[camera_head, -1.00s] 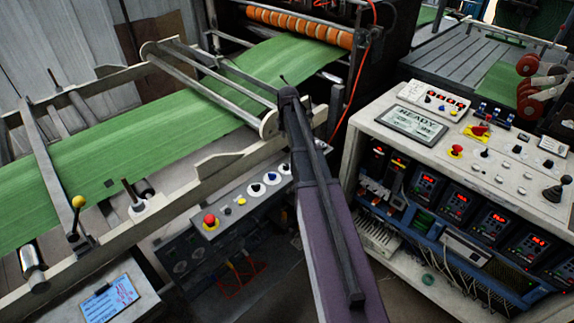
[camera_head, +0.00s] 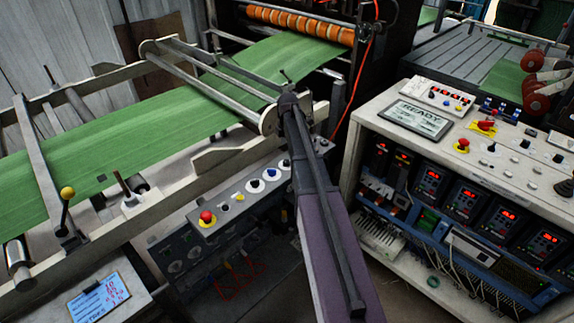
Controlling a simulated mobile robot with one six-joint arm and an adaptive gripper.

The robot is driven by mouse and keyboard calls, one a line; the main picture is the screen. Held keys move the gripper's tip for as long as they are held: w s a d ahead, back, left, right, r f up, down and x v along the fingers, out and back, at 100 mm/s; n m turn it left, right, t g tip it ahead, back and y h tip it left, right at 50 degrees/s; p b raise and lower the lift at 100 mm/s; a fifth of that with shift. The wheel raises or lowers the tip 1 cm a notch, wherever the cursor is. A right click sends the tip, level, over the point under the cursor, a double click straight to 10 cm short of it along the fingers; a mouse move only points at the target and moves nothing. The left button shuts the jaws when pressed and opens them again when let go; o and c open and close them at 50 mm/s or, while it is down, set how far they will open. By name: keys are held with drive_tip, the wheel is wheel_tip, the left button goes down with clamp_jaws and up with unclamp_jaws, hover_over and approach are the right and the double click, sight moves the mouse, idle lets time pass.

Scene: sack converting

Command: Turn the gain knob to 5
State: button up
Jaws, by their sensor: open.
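No readable label shows which knob is the gain knob. A sloped control panel (camera_head: 222,222) below the green web carries round knobs on white dials: a black knob (camera_head: 256,186), a blue-centred knob (camera_head: 271,175) and another dark knob (camera_head: 284,164). Their scale marks and pointer positions are too small to read. A red mushroom button (camera_head: 207,217) sits at the panel's near end. My purple arm link rises from the bottom centre, right of this panel, to a dark joint. My gripper is not visible; nothing shows of its fingers.
A white console (camera_head: 385,140) with a READY display (camera_head: 417,122), buttons and a joystick (camera_head: 566,187) stands at right, above red-lit drive units (camera_head: 465,195). The green web (camera_head: 110,150) runs over a frame at left. Dark floor lies between machines.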

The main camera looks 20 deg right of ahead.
sight(287, 161)
drive_tip(key=shift+w+f+b, duration=0.2)
drive_tip(key=shift+f+b, duration=3.35)
drive_tip(key=shift+f, duration=0.3)
drive_tip(key=shift+c, duration=0.2)
clamp_jaws()
